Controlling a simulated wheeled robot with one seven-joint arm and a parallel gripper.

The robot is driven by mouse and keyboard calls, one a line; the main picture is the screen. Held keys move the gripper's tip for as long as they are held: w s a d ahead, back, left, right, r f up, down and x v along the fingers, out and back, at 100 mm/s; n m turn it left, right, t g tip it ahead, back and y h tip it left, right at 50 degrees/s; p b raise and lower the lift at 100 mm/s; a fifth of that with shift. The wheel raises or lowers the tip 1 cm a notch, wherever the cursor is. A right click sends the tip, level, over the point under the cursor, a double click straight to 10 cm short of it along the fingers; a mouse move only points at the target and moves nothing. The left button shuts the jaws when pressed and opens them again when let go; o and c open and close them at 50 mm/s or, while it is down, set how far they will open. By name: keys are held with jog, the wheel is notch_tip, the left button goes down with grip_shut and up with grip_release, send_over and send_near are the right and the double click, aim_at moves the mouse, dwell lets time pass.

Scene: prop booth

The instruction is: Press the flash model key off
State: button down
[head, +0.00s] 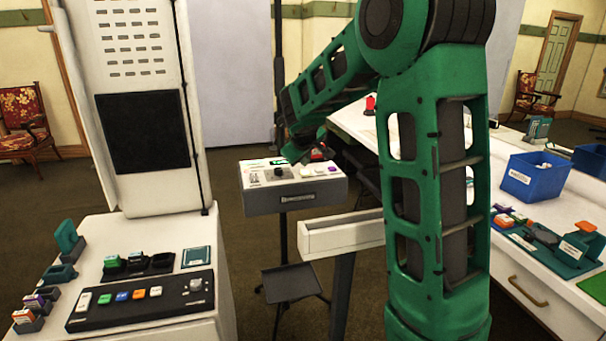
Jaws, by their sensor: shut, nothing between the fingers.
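A grey control box (295,197) with a white top stands on a thin stand in the middle of the head view. Its top carries a dark knob or key (279,173) and pale keys (307,172) with small labels. The labels are too small to read, so I cannot tell which key is the flash model key or how it is set. My gripper (318,154) is small and dark, shut and empty, above the back right of the box top. My arm's green wrist hides part of the box's back edge. I cannot tell whether the fingertips touch a key.
A white console (150,228) at left carries a dark panel (140,300) of coloured keys. A white table (480,190) at right holds a blue bin (533,180) and coloured parts. A white tray (342,236) and a low dark plate (290,284) lie near the stand.

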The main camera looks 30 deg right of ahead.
aim_at(305, 172)
jog(key=shift+f, duration=0.15)
jog(key=shift+f, duration=0.2)
dwell(0.3)
jog(key=shift+f, duration=0.45)
dwell(0.7)
jog(key=shift+r, duration=0.85)
jog(key=shift+r, duration=2.5)
